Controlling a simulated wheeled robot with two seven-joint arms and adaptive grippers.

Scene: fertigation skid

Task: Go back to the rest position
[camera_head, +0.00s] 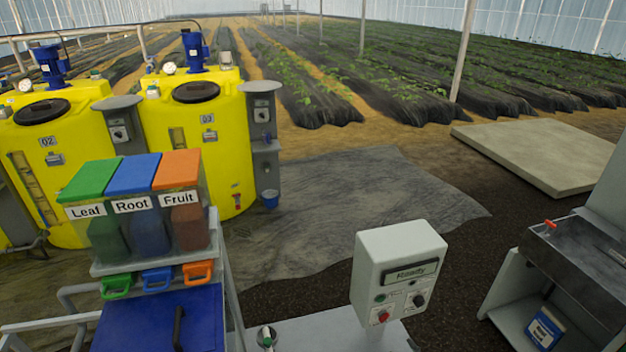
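Neither of my grippers shows in the head view, and no part of my arms can be made out. A control box (397,262) stands upright in front, its display reading "Ready", with a red button and a black knob below. To its left, a clear container (148,240) with green, blue and orange lids labelled Leaf, Root and Fruit sits on a grey shelf. Green, blue and orange handled pieces (157,279) show below it.
Yellow tanks (205,130) stand behind the container, with grey posts (265,140) beside them. A blue lid (165,322) is at the lower left. A metal sink (580,265) with a blue-labelled container (544,328) below stands at right. The dark ground sheet (370,205) is clear.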

